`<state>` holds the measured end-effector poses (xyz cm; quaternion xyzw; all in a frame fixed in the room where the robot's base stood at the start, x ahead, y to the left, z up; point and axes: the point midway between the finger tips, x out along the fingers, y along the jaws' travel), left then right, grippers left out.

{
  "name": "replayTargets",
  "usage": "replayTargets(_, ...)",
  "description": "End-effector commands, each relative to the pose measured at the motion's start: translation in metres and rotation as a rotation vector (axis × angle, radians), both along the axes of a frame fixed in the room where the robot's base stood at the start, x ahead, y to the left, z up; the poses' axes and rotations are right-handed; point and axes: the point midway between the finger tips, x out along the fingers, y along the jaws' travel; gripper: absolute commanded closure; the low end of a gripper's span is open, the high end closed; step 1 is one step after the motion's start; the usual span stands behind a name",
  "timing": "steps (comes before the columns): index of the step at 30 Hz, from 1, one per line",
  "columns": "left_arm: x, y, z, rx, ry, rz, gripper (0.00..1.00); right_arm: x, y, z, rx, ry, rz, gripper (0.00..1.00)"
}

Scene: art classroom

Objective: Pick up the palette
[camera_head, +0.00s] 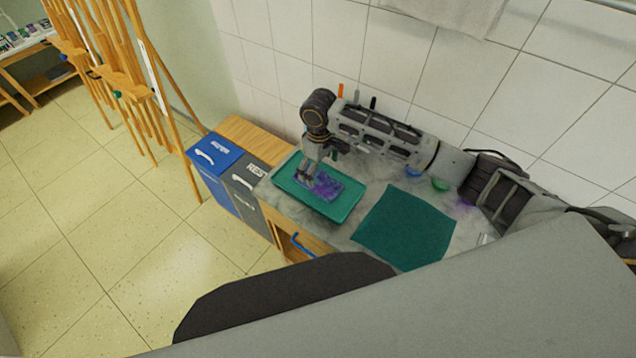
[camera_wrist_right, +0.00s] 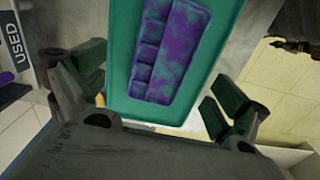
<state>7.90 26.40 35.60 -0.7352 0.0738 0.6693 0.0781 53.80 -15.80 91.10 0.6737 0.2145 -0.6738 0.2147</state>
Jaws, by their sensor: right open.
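The palette (camera_head: 331,190) is a flat purple piece with blue-green smears, lying in a teal tray (camera_head: 349,209) on the counter. In the right wrist view the palette (camera_wrist_right: 172,50) shows a row of small wells along one side and lies in the tray (camera_wrist_right: 119,50). My right gripper (camera_head: 308,178) is at the palette's left end in the head view, its fingers pointing down. The wrist view shows its fingers (camera_wrist_right: 157,90) spread wide and empty, with the palette and tray seen between them. Contact cannot be told. My left gripper is out of view.
A dark teal mat (camera_head: 405,228) lies right of the tray. Small blue (camera_head: 413,168) and green (camera_head: 440,184) items sit behind it near the tiled wall. Blue (camera_head: 216,165) and grey (camera_head: 250,190) bins stand left of the counter. Wooden easels (camera_head: 118,82) stand further left.

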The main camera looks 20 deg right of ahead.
Motion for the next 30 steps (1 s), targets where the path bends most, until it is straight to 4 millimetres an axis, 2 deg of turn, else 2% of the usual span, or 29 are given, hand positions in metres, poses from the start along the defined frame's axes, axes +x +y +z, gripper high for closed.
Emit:
replayTargets(8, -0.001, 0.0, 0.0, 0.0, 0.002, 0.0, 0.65, 0.0, 0.0, -0.002, 0.001, 0.001, 0.0, 0.02)
replayTargets(13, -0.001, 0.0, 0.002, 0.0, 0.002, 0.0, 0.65, -0.001, 0.002, -0.014, 0.0, 0.002, 0.0, 0.02)
replayTargets(21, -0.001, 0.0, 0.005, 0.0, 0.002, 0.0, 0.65, -0.002, 0.003, -0.044, -0.001, 0.001, -0.001, 0.02)
replayTargets(30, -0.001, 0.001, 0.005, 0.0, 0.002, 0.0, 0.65, -0.002, 0.003, -0.052, 0.0, 0.0, 0.0, 0.02)
